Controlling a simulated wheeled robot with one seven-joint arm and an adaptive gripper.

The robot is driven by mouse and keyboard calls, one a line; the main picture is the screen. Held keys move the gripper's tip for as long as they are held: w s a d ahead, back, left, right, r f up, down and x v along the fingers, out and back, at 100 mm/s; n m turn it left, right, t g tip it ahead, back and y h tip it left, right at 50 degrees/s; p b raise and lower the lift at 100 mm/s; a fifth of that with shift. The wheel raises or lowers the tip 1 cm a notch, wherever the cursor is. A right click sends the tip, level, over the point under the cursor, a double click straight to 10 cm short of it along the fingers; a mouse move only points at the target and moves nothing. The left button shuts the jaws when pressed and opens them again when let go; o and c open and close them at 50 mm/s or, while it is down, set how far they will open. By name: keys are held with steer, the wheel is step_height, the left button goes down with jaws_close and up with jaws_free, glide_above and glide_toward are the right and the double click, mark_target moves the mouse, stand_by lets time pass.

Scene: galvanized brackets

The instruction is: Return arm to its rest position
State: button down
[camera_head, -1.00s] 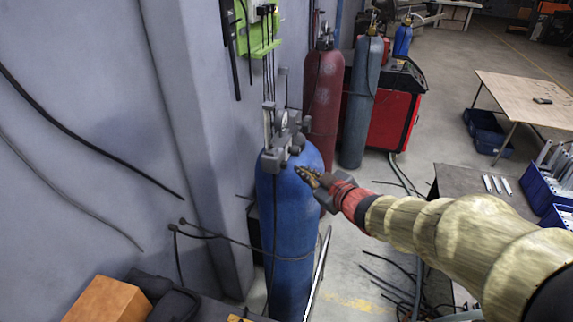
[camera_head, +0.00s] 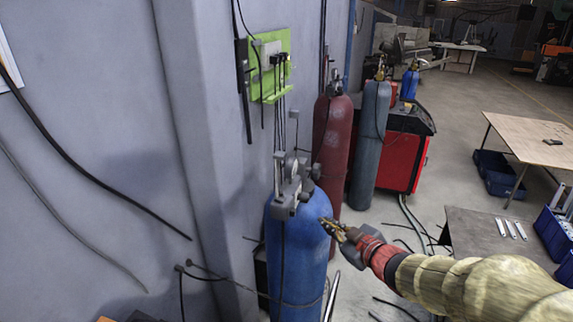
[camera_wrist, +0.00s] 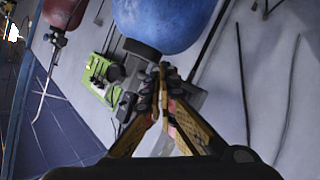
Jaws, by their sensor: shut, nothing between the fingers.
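My gripper (camera_head: 333,227) is at the end of my arm, which reaches in from the lower right of the head view. Its fingers are shut and hold nothing. In the head view the fingertips overlap the right side of the blue gas cylinder (camera_head: 300,262); I cannot tell whether they touch it. In the wrist view the shut gripper (camera_wrist: 163,70) points toward the blue cylinder (camera_wrist: 170,22), which fills the top centre. A grey valve fitting (camera_head: 292,186) sits on top of that cylinder.
A red cylinder (camera_head: 331,140) and a grey cylinder (camera_head: 370,135) stand behind, beside a red machine (camera_head: 405,160). A grey table (camera_head: 480,235) with metal pieces and blue bins (camera_head: 553,235) stands at right. A wooden table (camera_head: 530,135) is farther back. Cables lie on the floor.

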steer(key=s+d+f+m+g+h+b, duration=0.45)
steer(key=s+d+f+m+h, duration=0.3)
steer(key=s+d+f, duration=0.4)
steer(key=s+a+f+m+g+y+b, duration=0.1)
steer(key=s+a+f+b, duration=0.2)
steer(key=s+f+b, duration=0.5)
steer(key=s+a+f+m+g+b, duration=0.2)
steer(key=s+f+b, duration=0.6)
steer(key=b, duration=0.9)
steer(key=shift+s+a+f+y, duration=0.3)
steer(key=shift+s+a, duration=0.55)
steer(key=shift+s, duration=0.9)
steer(key=shift+r, duration=0.15)
